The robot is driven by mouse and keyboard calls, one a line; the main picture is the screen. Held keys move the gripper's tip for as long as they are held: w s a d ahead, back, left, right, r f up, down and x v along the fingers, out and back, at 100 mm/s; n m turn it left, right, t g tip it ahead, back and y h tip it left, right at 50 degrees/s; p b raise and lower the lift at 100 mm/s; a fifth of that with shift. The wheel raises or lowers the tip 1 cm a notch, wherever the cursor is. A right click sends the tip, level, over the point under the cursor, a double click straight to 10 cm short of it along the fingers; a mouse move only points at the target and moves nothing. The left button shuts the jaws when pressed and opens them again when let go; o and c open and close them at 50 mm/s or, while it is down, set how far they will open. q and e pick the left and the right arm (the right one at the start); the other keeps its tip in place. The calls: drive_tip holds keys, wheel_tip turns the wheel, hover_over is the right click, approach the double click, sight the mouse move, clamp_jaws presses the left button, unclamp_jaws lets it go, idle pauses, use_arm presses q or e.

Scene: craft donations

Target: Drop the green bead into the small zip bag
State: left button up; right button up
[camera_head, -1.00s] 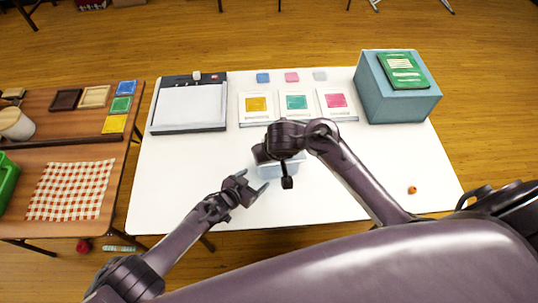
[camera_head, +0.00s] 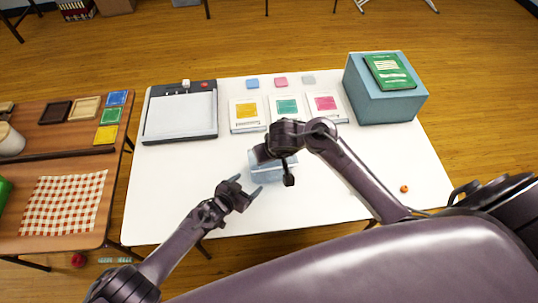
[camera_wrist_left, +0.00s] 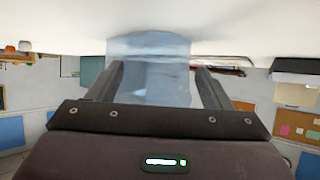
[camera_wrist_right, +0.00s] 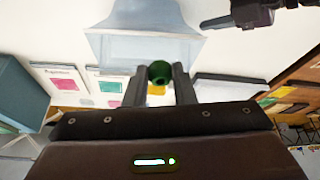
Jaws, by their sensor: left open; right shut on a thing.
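The small zip bag (camera_head: 268,172) is pale blue and see-through. It stands near the middle of the white table, partly hidden by my right arm. My left gripper (camera_head: 248,188) is open just left of and in front of the bag. In the left wrist view the bag (camera_wrist_left: 152,78) shows between the spread fingers; I cannot tell whether they touch it. My right gripper (camera_wrist_right: 159,78) is shut on the green bead (camera_wrist_right: 159,71), held at its fingertips. In the right wrist view the bag (camera_wrist_right: 145,45) appears beyond the bead. The head view hides the bead.
An orange bead (camera_head: 404,188) lies at the table's right. Several cards, including a teal one (camera_head: 287,107), lie behind the bag. A paper trimmer (camera_head: 180,113) is back left, and a blue box (camera_head: 385,92) with a green book (camera_head: 390,72) is back right. The white table's (camera_head: 165,195) front left is clear.

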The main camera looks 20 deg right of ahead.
use_arm(q)
drive_tip(key=shift+r+p, duration=0.6)
use_arm(e)
drive_tip(key=shift+w+d, duration=0.35)
drive_tip(key=shift+d, duration=0.5)
drive_tip(key=shift+w+d, duration=0.3)
drive_tip(key=shift+d, duration=0.5)
drive_tip(key=shift+f, duration=0.1)
use_arm(q)
drive_tip(key=shift+f, duration=0.1)
use_arm(e)
drive_tip(key=shift+f, duration=0.15)
use_arm(q)
drive_tip(key=shift+f+b, duration=0.25)
drive_tip(key=shift+b, duration=0.1)
use_arm(e)
drive_tip(key=shift+f, duration=0.5)
drive_tip(key=shift+f, duration=0.15)
drive_tip(key=shift+f, duration=0.25)
